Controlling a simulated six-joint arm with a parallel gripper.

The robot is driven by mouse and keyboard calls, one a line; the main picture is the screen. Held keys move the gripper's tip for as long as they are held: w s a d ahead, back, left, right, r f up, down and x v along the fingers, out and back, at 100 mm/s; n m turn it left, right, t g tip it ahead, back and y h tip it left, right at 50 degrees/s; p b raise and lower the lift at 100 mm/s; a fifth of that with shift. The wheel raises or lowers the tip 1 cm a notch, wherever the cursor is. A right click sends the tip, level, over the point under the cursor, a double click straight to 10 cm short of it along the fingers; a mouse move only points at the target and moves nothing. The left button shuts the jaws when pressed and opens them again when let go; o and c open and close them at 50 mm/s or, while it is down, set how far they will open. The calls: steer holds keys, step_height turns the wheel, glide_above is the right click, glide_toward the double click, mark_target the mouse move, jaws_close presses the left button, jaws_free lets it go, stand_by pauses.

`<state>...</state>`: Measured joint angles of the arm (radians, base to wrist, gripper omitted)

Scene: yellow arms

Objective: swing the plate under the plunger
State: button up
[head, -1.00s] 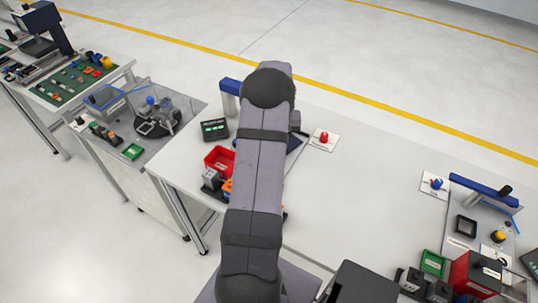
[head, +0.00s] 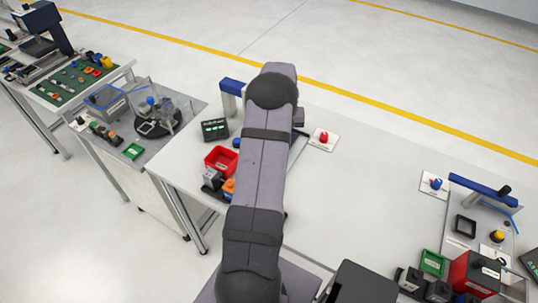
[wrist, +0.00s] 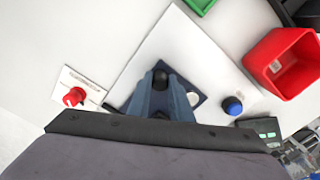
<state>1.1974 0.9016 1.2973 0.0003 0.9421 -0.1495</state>
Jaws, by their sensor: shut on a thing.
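My gripper (wrist: 160,82) points down at the bench in the wrist view, its blue-grey fingers closed around a black knob (wrist: 160,77). A dark blue plate (wrist: 200,97) with a pale disc shows beside and behind the fingers, low over the bench; how the knob joins it is hidden. In the head view my own arm covers the gripper, the knob and most of the plate. A blue-topped stand (head: 232,87) rises at the far left of my arm. The plunger cannot be made out.
A red bin (head: 222,160), a blue button (head: 236,142) and a black display (head: 215,129) stand left of my arm. A red button on a white card (head: 324,137) stands to the right. The white bench (head: 370,190) is bare further right. Another station with a blue beam (head: 480,190) is at far right.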

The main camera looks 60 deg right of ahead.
steer(key=shift+d+r, duration=0.1)
steer(key=shift+d, duration=0.15)
stand_by(0.5)
steer(key=o, duration=0.6)
steer(key=shift+s+d, duration=0.1)
steer(key=shift+c, duration=0.2)
steer(key=shift+r+p, duration=2.85)
steer(key=shift+r, duration=0.85)
